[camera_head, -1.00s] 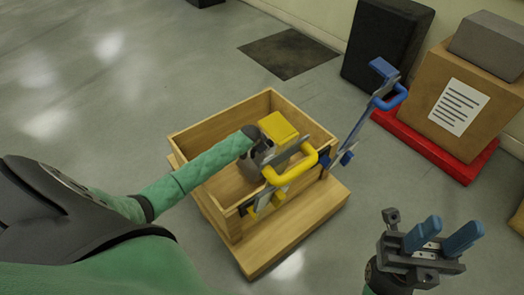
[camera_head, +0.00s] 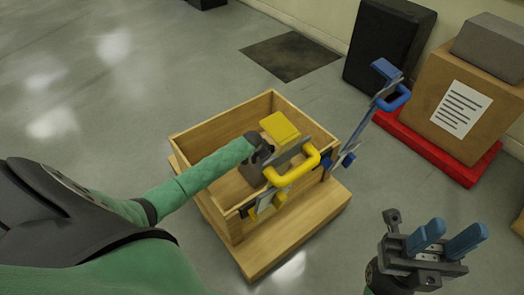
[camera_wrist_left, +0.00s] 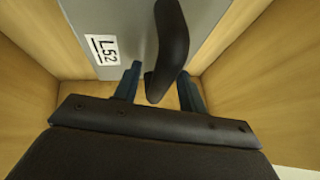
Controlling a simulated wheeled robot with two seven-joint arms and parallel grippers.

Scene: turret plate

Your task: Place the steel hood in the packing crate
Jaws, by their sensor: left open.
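The steel hood (camera_wrist_left: 120,15) shows in the left wrist view as a grey panel with an L52 label and a dark handle (camera_wrist_left: 168,45). It lies between the wooden walls of the packing crate (camera_head: 205,130). My left gripper (camera_wrist_left: 157,88) is open, with its blue fingers apart on either side of the handle's near end. In the head view my left gripper (camera_head: 262,150) reaches into the crate, and I cannot make out the hood clearly there. My right gripper (camera_head: 445,238) is open and empty at the lower right, away from the crate.
A yellow clamp (camera_head: 297,172) and a blue clamp (camera_head: 365,125) stand at the crate's right side. The crate sits on a wooden base (camera_head: 300,235). A carton (camera_head: 450,85) on a red pallet (camera_head: 435,150) and a black box (camera_head: 385,50) stand behind. The floor at left is clear.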

